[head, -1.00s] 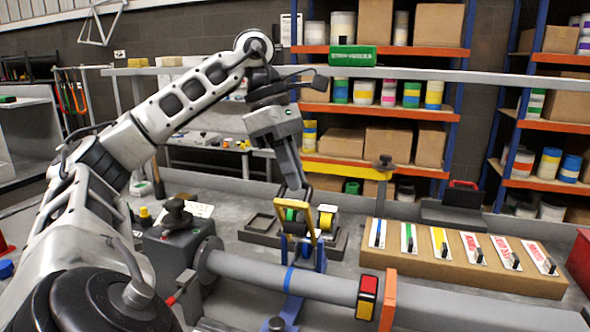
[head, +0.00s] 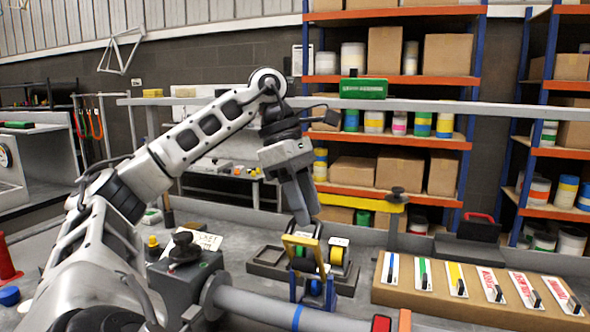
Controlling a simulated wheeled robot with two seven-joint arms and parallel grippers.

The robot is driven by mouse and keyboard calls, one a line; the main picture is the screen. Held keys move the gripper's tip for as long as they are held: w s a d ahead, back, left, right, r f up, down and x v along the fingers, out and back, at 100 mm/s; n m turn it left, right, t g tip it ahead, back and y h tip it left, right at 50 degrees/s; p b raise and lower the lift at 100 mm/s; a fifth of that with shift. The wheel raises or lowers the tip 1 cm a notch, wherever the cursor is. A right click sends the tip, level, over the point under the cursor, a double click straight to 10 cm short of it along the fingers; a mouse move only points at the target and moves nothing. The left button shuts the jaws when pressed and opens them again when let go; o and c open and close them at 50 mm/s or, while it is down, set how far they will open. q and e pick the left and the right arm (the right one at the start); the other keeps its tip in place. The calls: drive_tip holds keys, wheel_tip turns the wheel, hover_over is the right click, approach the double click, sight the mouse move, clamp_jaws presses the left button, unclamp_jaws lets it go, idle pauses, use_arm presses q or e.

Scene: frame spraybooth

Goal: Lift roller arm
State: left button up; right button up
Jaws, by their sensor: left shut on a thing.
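The roller arm (head: 302,243), a yellow frame on a blue stand (head: 314,290), stands at the middle of the head view, tilted upward. My left gripper (head: 302,220) comes down onto it from above, its fingers close together and shut on its upper part. The exact contact is partly hidden by the fingers. My right gripper is not in view.
A grey tube (head: 255,305) runs from a grey machine head (head: 185,275) in front of the stand. A dark tray with a yellow roll (head: 337,256) lies just behind it. A cardboard rack of labelled cards (head: 440,299) stands to the right.

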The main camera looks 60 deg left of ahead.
use_arm(q)
drive_tip(key=p+v, duration=0.5)
drive_tip(key=v, duration=1.1)
drive_tip(key=shift+p, duration=0.35)
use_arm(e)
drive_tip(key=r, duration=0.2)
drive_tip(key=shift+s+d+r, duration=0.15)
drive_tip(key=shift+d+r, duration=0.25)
use_arm(q)
drive_tip(key=shift+d, duration=0.1)
